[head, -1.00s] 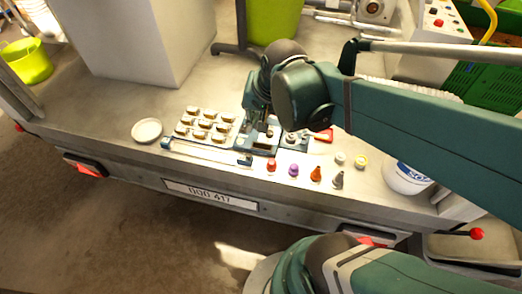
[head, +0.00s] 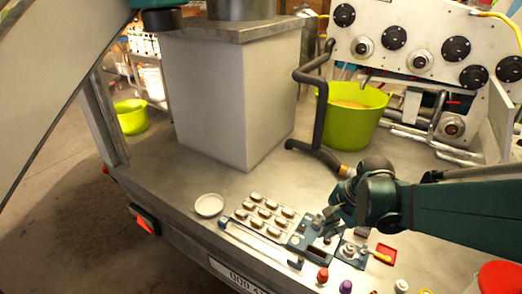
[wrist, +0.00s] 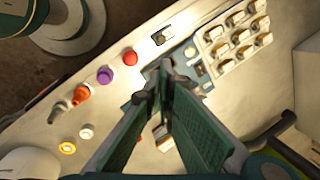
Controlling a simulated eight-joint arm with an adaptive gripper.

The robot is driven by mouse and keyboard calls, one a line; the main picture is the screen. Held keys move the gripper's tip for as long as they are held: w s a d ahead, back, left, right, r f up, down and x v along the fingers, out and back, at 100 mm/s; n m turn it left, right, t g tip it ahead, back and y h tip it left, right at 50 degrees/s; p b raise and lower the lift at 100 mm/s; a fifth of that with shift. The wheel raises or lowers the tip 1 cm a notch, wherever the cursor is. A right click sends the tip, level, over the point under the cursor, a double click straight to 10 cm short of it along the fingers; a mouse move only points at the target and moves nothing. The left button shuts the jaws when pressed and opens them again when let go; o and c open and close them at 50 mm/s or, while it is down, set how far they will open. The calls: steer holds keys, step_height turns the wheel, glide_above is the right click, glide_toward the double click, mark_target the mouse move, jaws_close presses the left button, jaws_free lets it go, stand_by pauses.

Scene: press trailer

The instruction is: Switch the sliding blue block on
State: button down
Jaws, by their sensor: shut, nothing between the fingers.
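A pale sliding rail (head: 262,243) lies along the front edge of the trailer bed in the head view. A small blue block sits at its left end (head: 222,224) and a dark blue block at its right end (head: 296,262); I cannot tell which one slides. The rail's right end (wrist: 163,36) also shows in the wrist view, at the top. My gripper (head: 332,222) is over the blue-based device (head: 318,240), right of the rail and apart from it. Its fingers (wrist: 163,82) are shut and empty, and partly hide that device in the wrist view.
A panel of several switches (head: 264,213) is behind the rail. A white dish (head: 209,205) is at its left. Red (head: 322,276) and purple (head: 346,286) knobs stand near the front edge. A red tray (head: 386,252) is to the right. A large grey box (head: 222,100) stands behind.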

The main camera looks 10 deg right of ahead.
steer(key=d+f+m+g+y, duration=0.1)
steer(key=d+f+m, duration=0.4)
steer(key=f+m, duration=0.1)
steer(key=shift+s+y+p, duration=0.25)
steer(key=shift+y+p, duration=0.05)
steer(key=shift+a+f, duration=0.1)
stand_by(0.5)
steer(key=b+x, duration=0.3)
steer(key=x, duration=0.7)
steer(key=shift+a, duration=0.2)
steer(key=shift+w+a+f+b, duration=0.15)
steer(key=shift+w+a+b, duration=0.1)
steer(key=shift+a, duration=0.6)
steer(key=shift+w+a+f+b, duration=0.1)
steer(key=shift+w+a+b, duration=0.2)
steer(key=shift+a, duration=0.5)
